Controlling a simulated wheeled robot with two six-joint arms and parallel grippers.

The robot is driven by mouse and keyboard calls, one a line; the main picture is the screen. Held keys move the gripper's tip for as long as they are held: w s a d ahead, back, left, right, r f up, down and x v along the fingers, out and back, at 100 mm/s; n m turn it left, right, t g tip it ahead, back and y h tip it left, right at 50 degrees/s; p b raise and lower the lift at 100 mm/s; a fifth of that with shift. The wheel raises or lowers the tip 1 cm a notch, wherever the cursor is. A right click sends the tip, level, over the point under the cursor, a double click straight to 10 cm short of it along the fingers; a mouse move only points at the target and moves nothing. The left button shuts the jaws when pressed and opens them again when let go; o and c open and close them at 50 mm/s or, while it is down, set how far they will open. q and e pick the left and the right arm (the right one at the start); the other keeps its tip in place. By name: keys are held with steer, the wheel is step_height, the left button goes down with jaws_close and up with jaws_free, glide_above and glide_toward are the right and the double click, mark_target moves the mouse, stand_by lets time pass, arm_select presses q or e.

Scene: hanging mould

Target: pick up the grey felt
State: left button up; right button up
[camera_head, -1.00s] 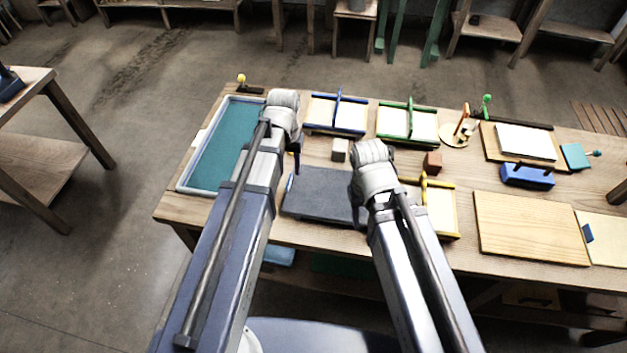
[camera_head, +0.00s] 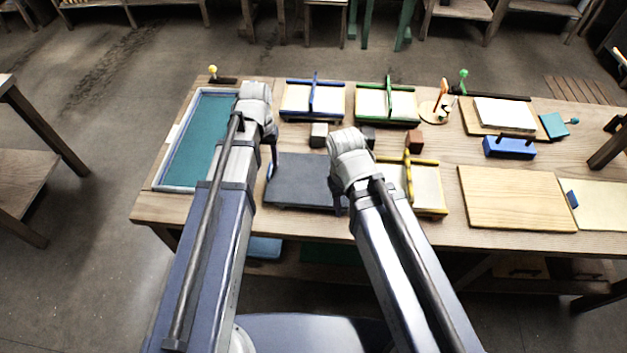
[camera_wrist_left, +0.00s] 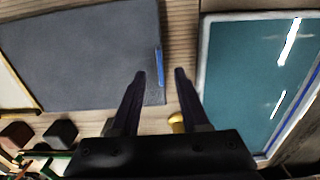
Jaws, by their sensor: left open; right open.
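The grey felt is a dark grey flat sheet (camera_head: 298,180) lying on the table between my two arms; my right wrist hides part of its right side. In the left wrist view the felt (camera_wrist_left: 80,55) fills the upper left, with a blue strip (camera_wrist_left: 158,66) at its edge. My left gripper (camera_head: 271,150) is open and empty at the felt's far left side. In its wrist view the fingers (camera_wrist_left: 160,74) are apart, one by the felt's edge, the other over bare wood. My right gripper (camera_head: 338,200) is open over the felt's right part.
A teal tray (camera_head: 192,145) lies left of the felt. Blue (camera_head: 298,100), green (camera_head: 372,103) and yellow (camera_head: 427,190) frames stand behind and right. A wooden board (camera_head: 515,198) lies right.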

mark_target(269, 168)
arm_select(q)
steer(key=f+b, duration=0.2)
steer(key=f, duration=0.1)
steer(key=f+b, duration=0.1)
steer(key=shift+w+f, duration=0.15)
steer(key=shift+w, duration=0.1)
arm_select(e)
step_height(269, 168, down, 4)
steer(key=shift+f, duration=0.1)
arm_select(q)
jaws_close()
